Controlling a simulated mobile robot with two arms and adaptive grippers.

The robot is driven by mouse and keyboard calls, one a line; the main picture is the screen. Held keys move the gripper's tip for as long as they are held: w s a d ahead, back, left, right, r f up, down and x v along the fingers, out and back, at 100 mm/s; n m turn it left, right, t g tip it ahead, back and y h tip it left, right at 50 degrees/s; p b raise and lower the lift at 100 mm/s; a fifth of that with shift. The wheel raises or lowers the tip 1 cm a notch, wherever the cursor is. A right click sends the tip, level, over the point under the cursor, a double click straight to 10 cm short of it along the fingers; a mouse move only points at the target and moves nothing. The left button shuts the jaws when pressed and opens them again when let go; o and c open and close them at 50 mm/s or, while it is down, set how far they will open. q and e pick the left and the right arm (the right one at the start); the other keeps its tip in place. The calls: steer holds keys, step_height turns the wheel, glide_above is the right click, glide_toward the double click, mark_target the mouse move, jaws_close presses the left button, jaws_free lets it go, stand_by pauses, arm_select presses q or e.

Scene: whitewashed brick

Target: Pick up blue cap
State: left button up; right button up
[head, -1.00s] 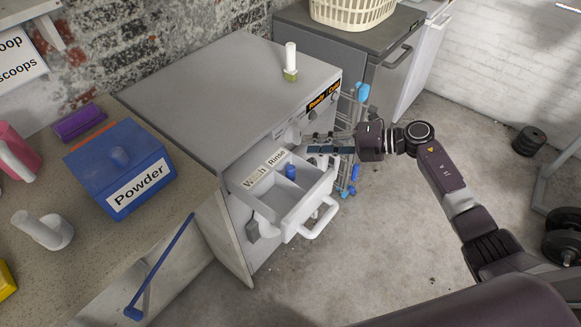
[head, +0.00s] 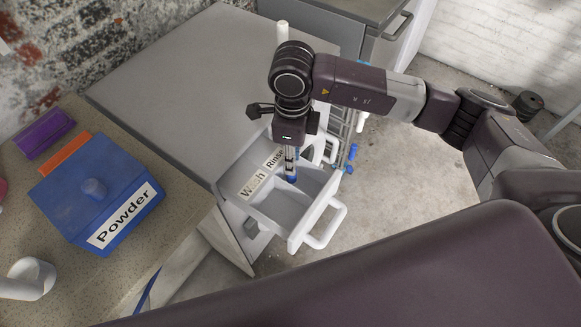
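The blue cap (head: 291,179) is in the pulled-out white drawer (head: 268,219) of the grey machine, in the part by the "Wash" and "Rinse" labels. Only a little of it shows, below the fingers. My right gripper (head: 291,164) points down into the drawer with its fingertips right at the cap. The fingers overlap from this angle, so whether they grip the cap is unclear. My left gripper is out of view.
The drawer's walls and front handle (head: 323,229) stand close around the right fingers. A blue "Powder" box (head: 84,200) and a purple item (head: 44,134) are on the counter at left. The machine's top (head: 180,90) is mostly clear.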

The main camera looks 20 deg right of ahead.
steer(key=shift+f, duration=0.5)
step_height(320, 180, down, 4)
steer(key=shift+w+r+p, duration=0.1)
steer(key=shift+p, duration=0.65)
steer(key=shift+f, duration=0.45)
steer(key=c, duration=0.5)
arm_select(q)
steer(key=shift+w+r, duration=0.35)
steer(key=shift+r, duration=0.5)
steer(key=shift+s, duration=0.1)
arm_select(e)
steer(key=shift+w+a+r, duration=0.1)
steer(key=shift+r, duration=0.5)
arm_select(q)
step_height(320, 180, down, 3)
steer(key=b, duration=0.2)
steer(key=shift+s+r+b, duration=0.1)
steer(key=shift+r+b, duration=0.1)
steer(key=shift+b, duration=0.15)
arm_select(e)
step_height(320, 180, up, 19)
